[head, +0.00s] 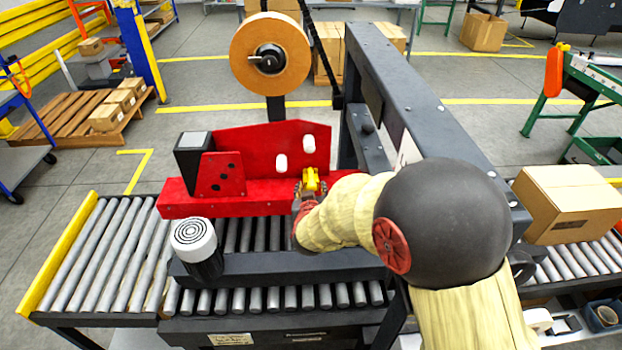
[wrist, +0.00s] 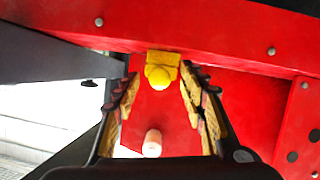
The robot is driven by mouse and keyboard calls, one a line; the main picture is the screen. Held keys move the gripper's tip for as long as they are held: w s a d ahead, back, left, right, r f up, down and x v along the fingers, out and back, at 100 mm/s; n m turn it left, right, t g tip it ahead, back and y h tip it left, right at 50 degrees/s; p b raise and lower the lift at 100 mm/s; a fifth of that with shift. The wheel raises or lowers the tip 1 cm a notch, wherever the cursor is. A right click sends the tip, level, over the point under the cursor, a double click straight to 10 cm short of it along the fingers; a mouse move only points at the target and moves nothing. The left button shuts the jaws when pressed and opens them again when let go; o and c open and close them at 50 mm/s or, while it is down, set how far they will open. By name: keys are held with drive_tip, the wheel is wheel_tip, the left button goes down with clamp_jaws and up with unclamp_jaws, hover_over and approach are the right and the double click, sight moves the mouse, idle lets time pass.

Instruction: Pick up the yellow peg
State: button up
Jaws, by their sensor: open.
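The yellow peg (head: 311,179) sits at the red machine block (head: 262,138), below and right of two white pegs. In the wrist view the yellow peg (wrist: 161,72) shows a rounded end and a squarer part behind it, against the red surface. My gripper (head: 308,190) is right at the peg in the head view. In the wrist view my gripper (wrist: 160,84) is open, with one finger on each side of the peg. Gaps show between the peg and both fingers, and nothing is held.
A white peg (wrist: 152,143) stands between the fingers, lower in the wrist view. Rollers (head: 90,255) and a white-topped cylinder (head: 195,243) lie in front of the red block. A tape roll (head: 290,48) is above.

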sight(311, 180)
drive_tip(key=shift+c, duration=1.1)
clamp_jaws()
drive_tip(key=shift+r, duration=0.15)
drive_tip(key=shift+r+p, duration=0.45)
drive_tip(key=shift+r, duration=0.2)
drive_tip(key=s+a+r+p, duration=0.6)
drive_tip(key=s+r+p, duration=0.1)
drive_tip(key=s+r, duration=0.4)
drive_tip(key=shift+v, duration=0.9)
